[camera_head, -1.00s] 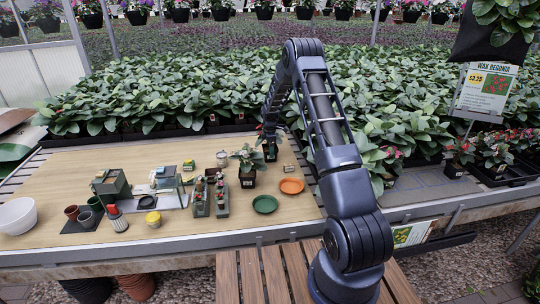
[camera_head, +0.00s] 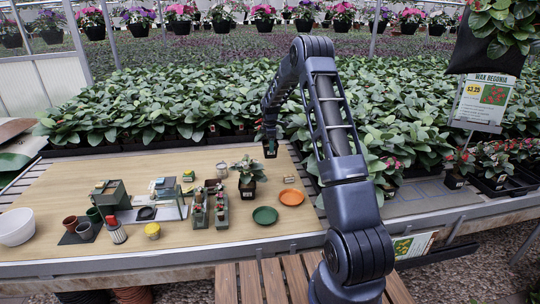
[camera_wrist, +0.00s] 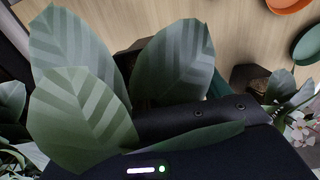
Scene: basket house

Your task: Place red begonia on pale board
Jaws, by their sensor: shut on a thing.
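The pale board (camera_head: 120,175) is the light wood top on the bench, with many things standing on it. My gripper (camera_head: 270,132) is at the board's far right edge. It is shut on a potted plant whose small dark pot (camera_head: 270,149) hangs below it. In the wrist view, broad green leaves (camera_wrist: 85,100) fill the left and middle, hiding the fingers and most of the pot. I see no red flowers on this plant. A second potted plant (camera_head: 248,187) stands on the board in front of my gripper, and it also shows in the wrist view (camera_wrist: 250,78).
A green saucer (camera_head: 265,215) and an orange saucer (camera_head: 291,197) lie at the board's right. Planters (camera_head: 208,212), pots and a white bowl (camera_head: 15,226) stand further left. Dense plants (camera_head: 200,95) border the far edge. Red-flowered begonias (camera_head: 455,180) stand at right under a sign (camera_head: 484,102).

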